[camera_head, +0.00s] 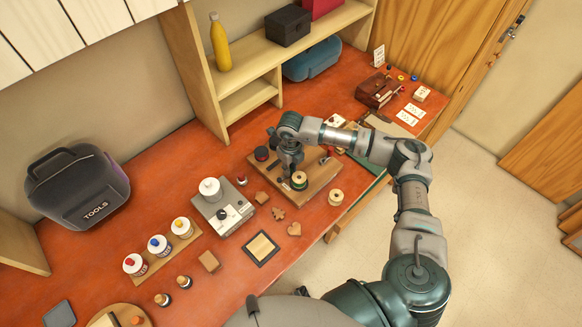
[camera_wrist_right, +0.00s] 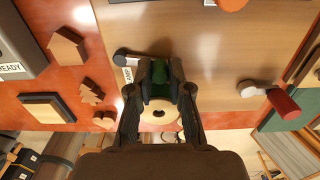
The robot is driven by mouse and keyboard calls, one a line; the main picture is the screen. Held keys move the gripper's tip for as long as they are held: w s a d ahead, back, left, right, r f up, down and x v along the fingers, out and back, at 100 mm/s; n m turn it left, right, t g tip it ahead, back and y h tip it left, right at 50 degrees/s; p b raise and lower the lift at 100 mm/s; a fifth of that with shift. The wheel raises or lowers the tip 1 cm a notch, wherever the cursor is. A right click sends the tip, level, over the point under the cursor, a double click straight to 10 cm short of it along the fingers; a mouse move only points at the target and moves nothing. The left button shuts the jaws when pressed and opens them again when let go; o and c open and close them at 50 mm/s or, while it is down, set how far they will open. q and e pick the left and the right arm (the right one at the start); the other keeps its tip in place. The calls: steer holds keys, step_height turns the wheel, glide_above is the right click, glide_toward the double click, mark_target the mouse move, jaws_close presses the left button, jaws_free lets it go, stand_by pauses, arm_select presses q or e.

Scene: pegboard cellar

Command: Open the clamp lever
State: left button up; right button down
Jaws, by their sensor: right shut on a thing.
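My right gripper (camera_head: 292,167) is over the wooden board (camera_head: 318,183) in the middle of the workbench. In the right wrist view its fingers (camera_wrist_right: 163,80) are shut on a green spool with a cream end (camera_wrist_right: 160,111). The spool (camera_head: 300,181) also shows in the head view, at the gripper's tips. A red-handled lever (camera_wrist_right: 284,104) on a metal pivot is apart, to the right. My left gripper is out of view.
A grey device (camera_head: 222,207) stands left of the board. A loose spool (camera_head: 336,197) is right of the board. Small wooden shapes (camera_head: 278,214) and a framed tile (camera_head: 262,248) lie in front. A tool bag (camera_head: 78,187) and shelf (camera_head: 235,95) stand behind.

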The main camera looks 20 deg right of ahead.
steer(key=shift+d+f, duration=0.1)
steer(key=shift+f, duration=0.05)
steer(key=shift+w+f+n+b, duration=0.1)
steer(key=shift+w+n+b, duration=0.2)
steer(key=shift+n+b, duration=0.7)
steer(key=n+b, duration=0.1)
steer(key=w+n+b, duration=0.1)
steer(key=n, duration=0.1)
steer(key=a+n+b, duration=0.1)
steer(key=shift+w+a, duration=0.1)
steer(key=shift+w, duration=0.15)
steer(key=shift+n, duration=0.4)
steer(key=shift+w, duration=0.1)
